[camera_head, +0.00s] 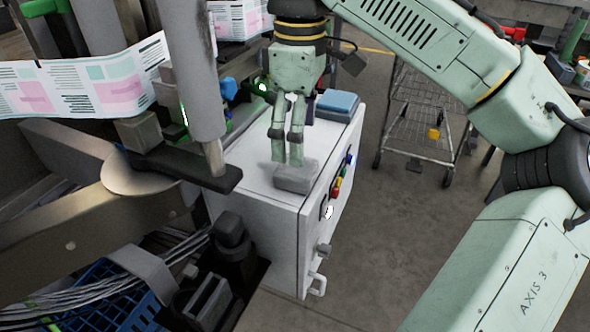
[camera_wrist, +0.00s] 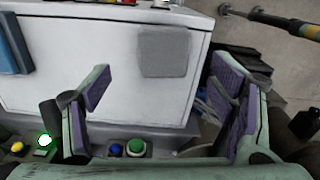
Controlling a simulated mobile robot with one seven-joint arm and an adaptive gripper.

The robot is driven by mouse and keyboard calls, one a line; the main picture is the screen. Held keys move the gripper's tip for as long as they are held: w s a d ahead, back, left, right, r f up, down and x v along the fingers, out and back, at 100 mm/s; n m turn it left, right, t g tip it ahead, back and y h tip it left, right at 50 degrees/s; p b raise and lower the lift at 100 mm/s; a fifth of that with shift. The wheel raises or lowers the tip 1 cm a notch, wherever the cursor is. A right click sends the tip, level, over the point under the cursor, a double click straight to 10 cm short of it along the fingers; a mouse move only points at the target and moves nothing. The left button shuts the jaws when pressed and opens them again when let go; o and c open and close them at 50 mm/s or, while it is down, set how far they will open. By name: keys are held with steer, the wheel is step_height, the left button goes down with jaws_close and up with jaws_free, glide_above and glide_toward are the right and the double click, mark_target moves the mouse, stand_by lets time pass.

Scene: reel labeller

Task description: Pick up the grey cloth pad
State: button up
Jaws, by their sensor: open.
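The grey cloth pad (camera_head: 296,178) is a small, thick, rounded block lying flat on the white cabinet top, near its edge on the button side. Whether the fingertips touch the cabinet top is not clear.
The white cabinet (camera_head: 245,178) carries a blue pad (camera_head: 338,102) at its far end. Coloured buttons (camera_head: 338,181) line its side. A grey post with a dark foot (camera_head: 190,165) stands close at left. Open floor (camera_head: 385,230) lies to the right, with a wire cart (camera_head: 420,125) beyond.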

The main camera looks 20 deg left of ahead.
steer(key=shift+s+a+f, duration=0.1)
steer(key=shift+s+f, duration=0.05)
steer(key=shift+f, duration=1.6)
steer(key=shift+s+a+f, duration=0.1)
steer(key=shift+s+f, duration=0.05)
steer(key=shift+f, duration=1.55)
steer(key=shift+c, duration=0.5)
steer(key=c, duration=1.1)
steer(key=shift+o, duration=0.2)
steer(key=shift+r, duration=0.1)
steer(key=shift+r, duration=0.8)
steer(key=shift+s+d+r, duration=0.1)
steer(key=shift+d+r, duration=0.05)
steer(key=shift+r, duration=0.35)
steer(key=shift+s+d+r, duration=0.1)
steer(key=shift+r, duration=0.35)
steer(key=s+d+r+b, duration=0.1)
steer(key=s+d+b, duration=0.1)
steer(key=s+d, duration=0.7)
steer(key=s, duration=0.3)
steer(key=shift+s+r, duration=0.2)
steer(key=shift+s, duration=0.1)
